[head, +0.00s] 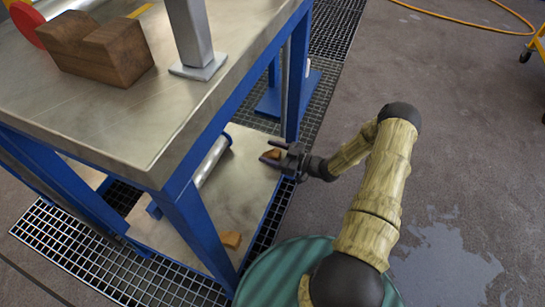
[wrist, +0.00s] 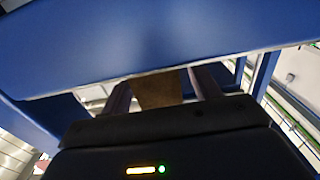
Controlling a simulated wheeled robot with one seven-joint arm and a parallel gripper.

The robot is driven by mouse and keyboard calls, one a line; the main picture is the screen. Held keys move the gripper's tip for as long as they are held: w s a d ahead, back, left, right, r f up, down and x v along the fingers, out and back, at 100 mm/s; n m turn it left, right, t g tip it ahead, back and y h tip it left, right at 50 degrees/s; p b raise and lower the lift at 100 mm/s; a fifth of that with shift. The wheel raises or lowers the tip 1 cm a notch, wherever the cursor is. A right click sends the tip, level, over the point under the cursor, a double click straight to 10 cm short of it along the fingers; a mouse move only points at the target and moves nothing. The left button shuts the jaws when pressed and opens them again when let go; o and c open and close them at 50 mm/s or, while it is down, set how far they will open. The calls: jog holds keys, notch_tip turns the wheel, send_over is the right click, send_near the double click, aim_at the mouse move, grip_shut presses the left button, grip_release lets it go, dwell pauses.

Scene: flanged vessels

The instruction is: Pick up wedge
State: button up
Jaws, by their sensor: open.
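A small brown wooden wedge (head: 273,154) is at the right side of the blue-framed bench's lower shelf (head: 240,185). My gripper (head: 270,152) reaches in under the bench top from the right. Its fingers are open on either side of this wedge. In the wrist view the brown wedge (wrist: 160,90) shows between the two fingers, with its upper part cut off by a blue beam. I cannot tell whether the fingers touch it. A second wooden wedge (head: 231,240) lies on the lower shelf near its front corner.
The metal bench top (head: 150,115) carries a large notched wooden block (head: 100,50) and a grey post (head: 190,35). Blue legs (head: 200,225) and a blue beam (wrist: 150,45) stand close to my gripper. Open floor (head: 450,120) lies to the right.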

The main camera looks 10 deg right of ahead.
aim_at(272, 152)
jog(key=c, duration=0.9)
jog(key=shift+d, duration=0.1)
jog(key=shift+c, duration=0.9)
notch_tip(272, 152, up, 10)
jog(key=p, duration=0.6)
